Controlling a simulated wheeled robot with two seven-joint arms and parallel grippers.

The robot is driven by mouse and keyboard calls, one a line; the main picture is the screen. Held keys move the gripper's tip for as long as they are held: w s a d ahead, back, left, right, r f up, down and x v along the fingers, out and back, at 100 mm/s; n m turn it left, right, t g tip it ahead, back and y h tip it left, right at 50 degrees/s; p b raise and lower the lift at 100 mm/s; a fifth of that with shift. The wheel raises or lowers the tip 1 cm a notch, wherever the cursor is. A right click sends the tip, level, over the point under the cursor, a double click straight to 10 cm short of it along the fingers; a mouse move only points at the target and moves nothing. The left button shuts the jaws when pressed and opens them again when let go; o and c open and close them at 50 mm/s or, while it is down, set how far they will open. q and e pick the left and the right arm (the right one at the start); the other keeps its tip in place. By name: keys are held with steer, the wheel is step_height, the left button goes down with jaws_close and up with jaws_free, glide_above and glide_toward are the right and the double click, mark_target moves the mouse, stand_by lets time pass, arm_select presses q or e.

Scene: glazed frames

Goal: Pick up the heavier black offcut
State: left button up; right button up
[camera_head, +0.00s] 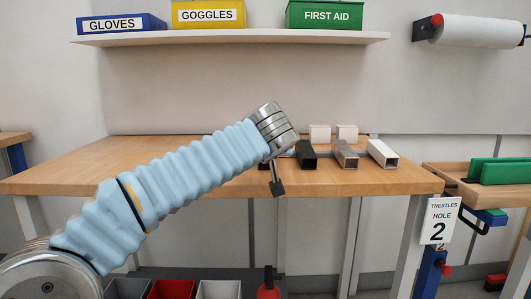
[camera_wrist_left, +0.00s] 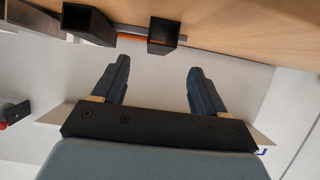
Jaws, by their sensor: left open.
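A black offcut (camera_head: 306,154) lies near the front edge of the workbench, just right of my left wrist in the head view. Which is heavier cannot be told by weight. My left gripper (camera_wrist_left: 158,66) is open and empty, its fingers short of the hollow offcut. In the head view my left gripper (camera_head: 278,187) hangs in front of the bench edge, mostly hidden behind my wrist.
A grey-brown offcut (camera_head: 346,153) and a silver hollow offcut (camera_head: 382,153) lie to the right on the workbench (camera_head: 235,185). Two white blocks (camera_head: 320,133) stand behind. A shelf (camera_head: 230,39) with labelled boxes hangs above. The bench's left side looks clear.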

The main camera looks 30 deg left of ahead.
arm_select(q)
steer(key=x, duration=0.5)
steer(key=p+x, duration=0.1)
steer(key=x, duration=0.3)
steer(key=shift+f+p, duration=0.35)
jaws_close()
step_height(320, 180, up, 10)
steer(key=p, duration=0.2)
steer(key=shift+p, duration=0.35)
arm_select(e)
steer(key=r, duration=0.1)
steer(key=a+r, duration=0.1)
steer(key=r, duration=0.2)
steer(key=shift+s+a+r, duration=0.2)
steer(key=shift+s+a, duration=0.05)
steer(key=shift+s, duration=0.05)
